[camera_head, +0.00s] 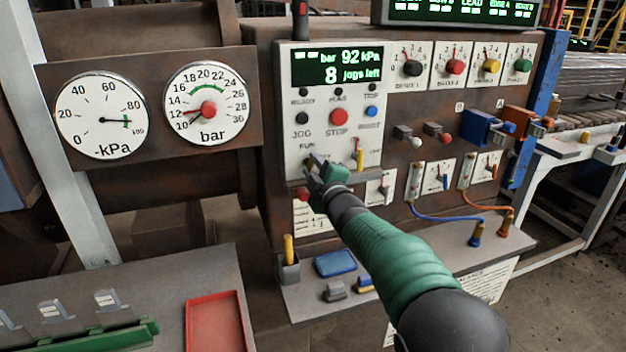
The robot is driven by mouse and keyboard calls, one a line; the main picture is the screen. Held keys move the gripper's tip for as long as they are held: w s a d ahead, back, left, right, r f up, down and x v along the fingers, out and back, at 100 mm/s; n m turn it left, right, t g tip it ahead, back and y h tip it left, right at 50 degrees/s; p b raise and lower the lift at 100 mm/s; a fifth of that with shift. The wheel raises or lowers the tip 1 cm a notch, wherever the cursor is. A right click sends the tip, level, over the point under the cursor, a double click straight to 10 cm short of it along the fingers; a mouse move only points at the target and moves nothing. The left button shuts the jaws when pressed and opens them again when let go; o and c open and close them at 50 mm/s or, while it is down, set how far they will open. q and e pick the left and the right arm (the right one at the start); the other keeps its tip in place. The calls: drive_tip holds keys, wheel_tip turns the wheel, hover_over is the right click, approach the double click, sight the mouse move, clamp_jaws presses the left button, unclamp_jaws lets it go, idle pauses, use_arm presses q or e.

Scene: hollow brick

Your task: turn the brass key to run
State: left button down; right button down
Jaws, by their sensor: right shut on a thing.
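My right gripper (316,168) reaches up from the lower right to the lower part of the white control panel (290,105). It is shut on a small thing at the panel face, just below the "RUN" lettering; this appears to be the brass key. The key itself is hidden by the fingers, so its angle cannot be seen. The panel's green display (337,65) reads "92 kPa", "bar" and "8 jogs left". My left gripper is not in view.
A yellow upright piece (359,154) stands close right of my right gripper. A red stop button (338,117) is above it. Two dials, kPa (85,125) and bar (215,125), are at left. A shelf below holds a blue tray (335,263) and small blocks.

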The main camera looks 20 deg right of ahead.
drive_tip(key=shift+f+n+b, duration=0.25)
drive_tip(key=shift+n+b, duration=0.7)
drive_tip(key=shift+n, duration=0.2)
drive_tip(key=shift+f+n+b, duration=0.25)
drive_tip(key=shift+n+b, duration=0.65)
drive_tip(key=shift+n, duration=0.25)
drive_tip(key=c, duration=1.3)
unclamp_jaws()
drive_tip(key=shift+c, duration=0.2)
drive_tip(key=shift+o, duration=1.1)
drive_tip(key=shift+r, duration=0.1)
drive_tip(key=shift+o, duration=0.4)
drive_tip(key=shift+r, duration=0.1)
drive_tip(key=shift+s+r, duration=0.1)
